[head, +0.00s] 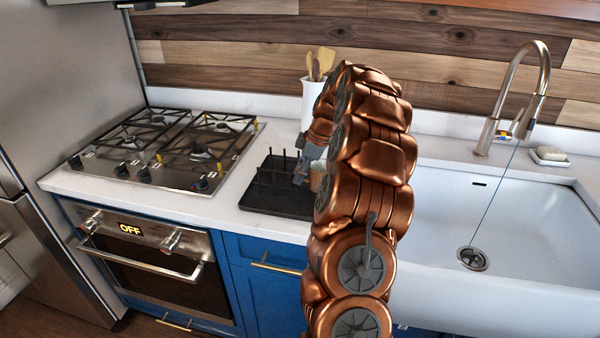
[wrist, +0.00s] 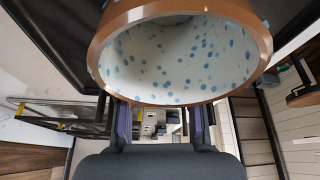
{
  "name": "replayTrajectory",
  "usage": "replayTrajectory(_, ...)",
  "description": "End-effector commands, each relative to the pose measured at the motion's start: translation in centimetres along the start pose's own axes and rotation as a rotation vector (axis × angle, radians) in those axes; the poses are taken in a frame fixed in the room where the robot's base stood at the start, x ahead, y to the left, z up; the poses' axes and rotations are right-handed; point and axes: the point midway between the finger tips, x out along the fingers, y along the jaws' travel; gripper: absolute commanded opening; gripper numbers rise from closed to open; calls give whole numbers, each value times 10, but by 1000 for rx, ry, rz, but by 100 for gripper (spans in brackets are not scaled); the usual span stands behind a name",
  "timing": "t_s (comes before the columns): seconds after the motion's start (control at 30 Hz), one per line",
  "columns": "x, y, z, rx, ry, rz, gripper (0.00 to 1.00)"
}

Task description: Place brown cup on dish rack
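The brown cup (wrist: 180,100) fills the top of the wrist view, its mouth facing the camera. It has a brown rim and a white inside with blue dots. In the head view a small part of the cup (head: 317,178) shows beside my arm, over the right side of the black dish rack (head: 272,200). My gripper (wrist: 160,122) has its two fingers apart, with a clear gap between them. The cup's rim hides the fingertips. In the head view my gripper (head: 302,172) is low over the rack, partly covered by my arm. Whether the cup touches the rack is hidden.
A gas stove (head: 170,150) stands left of the rack. A white holder with wooden utensils (head: 312,95) stands behind it. The white sink (head: 500,230) and tall faucet (head: 520,90) are on the right. A strip of counter (head: 215,205) is clear between stove and rack.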

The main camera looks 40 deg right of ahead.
Motion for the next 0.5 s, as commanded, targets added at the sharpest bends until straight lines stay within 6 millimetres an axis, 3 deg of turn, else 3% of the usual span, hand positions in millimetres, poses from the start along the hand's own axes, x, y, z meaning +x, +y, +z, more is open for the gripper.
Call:
replayTrajectory(0.33,-3,0,-1,0,0,1,36)
replayTrajectory(0.5,-22,1,0,-2,0,5,36)
